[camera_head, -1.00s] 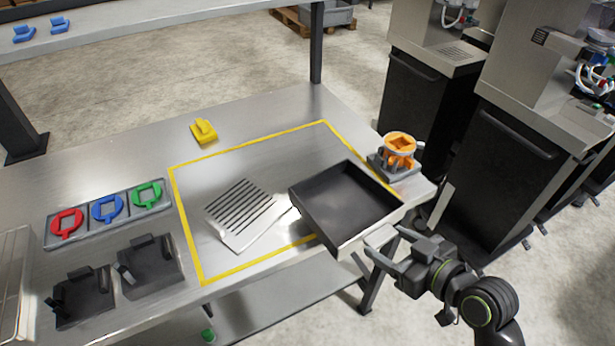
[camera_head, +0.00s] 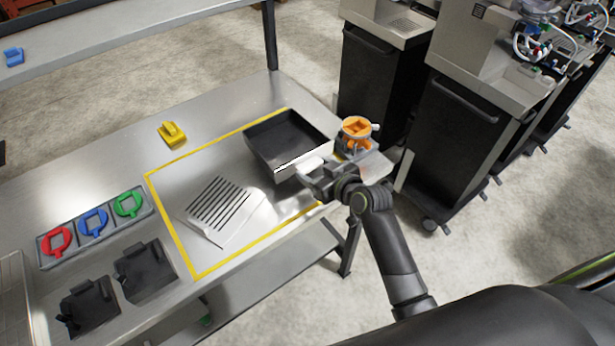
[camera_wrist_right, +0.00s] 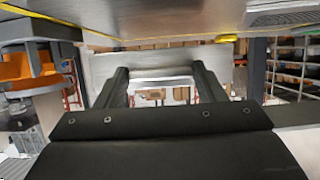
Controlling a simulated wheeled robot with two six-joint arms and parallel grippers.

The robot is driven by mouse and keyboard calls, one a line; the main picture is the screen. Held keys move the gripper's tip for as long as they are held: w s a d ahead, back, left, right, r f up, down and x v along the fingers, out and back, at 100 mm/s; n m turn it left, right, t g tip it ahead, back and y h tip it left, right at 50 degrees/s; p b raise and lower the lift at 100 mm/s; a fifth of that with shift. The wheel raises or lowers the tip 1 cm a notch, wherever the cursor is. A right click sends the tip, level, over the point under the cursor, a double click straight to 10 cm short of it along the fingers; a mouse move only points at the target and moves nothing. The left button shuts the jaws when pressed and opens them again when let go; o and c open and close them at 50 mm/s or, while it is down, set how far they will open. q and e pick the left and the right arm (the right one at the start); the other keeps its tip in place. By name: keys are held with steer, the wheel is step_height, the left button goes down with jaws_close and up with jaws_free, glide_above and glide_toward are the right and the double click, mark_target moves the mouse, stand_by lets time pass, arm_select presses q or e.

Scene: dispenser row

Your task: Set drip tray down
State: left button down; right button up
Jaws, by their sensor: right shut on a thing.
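The drip tray (camera_head: 285,143) is a dark, empty, shallow box with a pale steel front wall. In the head view it is over the back right part of the yellow-outlined area; I cannot tell whether it touches the table. My right gripper (camera_head: 308,172) is shut on its front edge, from the table's right side. In the right wrist view, the tray's pale front (camera_wrist_right: 160,68) shows between the two dark fingers (camera_wrist_right: 160,84). My left gripper is not in view.
A slotted steel grate (camera_head: 222,208) lies left of the tray. An orange part on a grey stand (camera_head: 357,128) is close right of the tray. A yellow block (camera_head: 172,134), a rack of coloured rings (camera_head: 94,222) and black holders (camera_head: 145,270) stand farther left.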

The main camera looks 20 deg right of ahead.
step_height(320, 180, down, 4)
steer(key=shift+a+r, duration=0.1)
steer(key=shift+f, duration=0.25)
steer(key=shift+f, duration=0.15)
steer(key=o, duration=1.2)
